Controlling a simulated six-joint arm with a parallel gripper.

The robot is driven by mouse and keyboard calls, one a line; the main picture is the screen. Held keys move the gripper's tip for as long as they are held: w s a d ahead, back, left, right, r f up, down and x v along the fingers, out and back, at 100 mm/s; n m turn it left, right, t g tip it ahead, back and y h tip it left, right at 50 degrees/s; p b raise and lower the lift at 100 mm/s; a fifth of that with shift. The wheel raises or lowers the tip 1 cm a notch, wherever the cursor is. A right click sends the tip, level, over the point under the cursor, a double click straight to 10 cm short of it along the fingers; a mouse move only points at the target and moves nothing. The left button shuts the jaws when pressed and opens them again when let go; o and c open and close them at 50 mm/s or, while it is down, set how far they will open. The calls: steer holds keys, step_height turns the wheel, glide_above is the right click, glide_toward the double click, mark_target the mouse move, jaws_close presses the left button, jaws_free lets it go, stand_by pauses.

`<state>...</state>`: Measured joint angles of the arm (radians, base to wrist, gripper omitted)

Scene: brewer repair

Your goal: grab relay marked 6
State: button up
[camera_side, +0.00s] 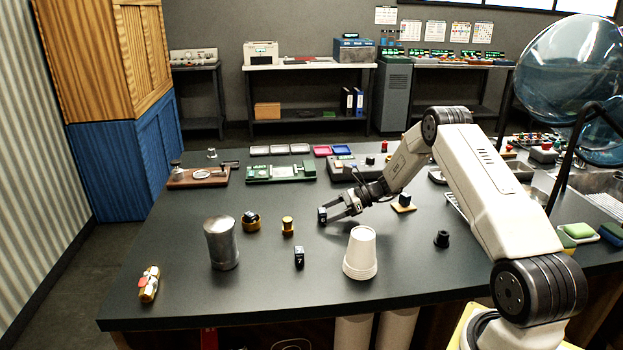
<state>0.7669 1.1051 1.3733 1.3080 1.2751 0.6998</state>
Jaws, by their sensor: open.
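A small dark block (322,216) with a pale mark stands on the black table at the tips of my gripper (336,211). The mark looks like a 6 but is too small to read surely. My gripper is low over the table, pointing left, with its fingers open and the block at or between their ends. I cannot tell whether they touch it. Another dark block (299,260) marked 7 stands nearer the front. A third dark block (250,216) sits on a gold round base (251,226) to the left.
A metal can (221,243), a white cup stack (360,253), a brass piece (288,227) and a dark knob (442,239) stand around the blocks. A white and orange part (149,284) lies front left. A green circuit board (281,172) is behind.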

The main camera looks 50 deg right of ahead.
mark_target(322, 215)
steer(key=shift+x, duration=1.55)
jaws_close()
steer(key=shift+r, duration=0.1)
steer(key=shift+r, duration=0.8)
steer(key=s+a+r, duration=0.5)
steer(key=s+r, duration=0.6)
steer(key=s, duration=0.2)
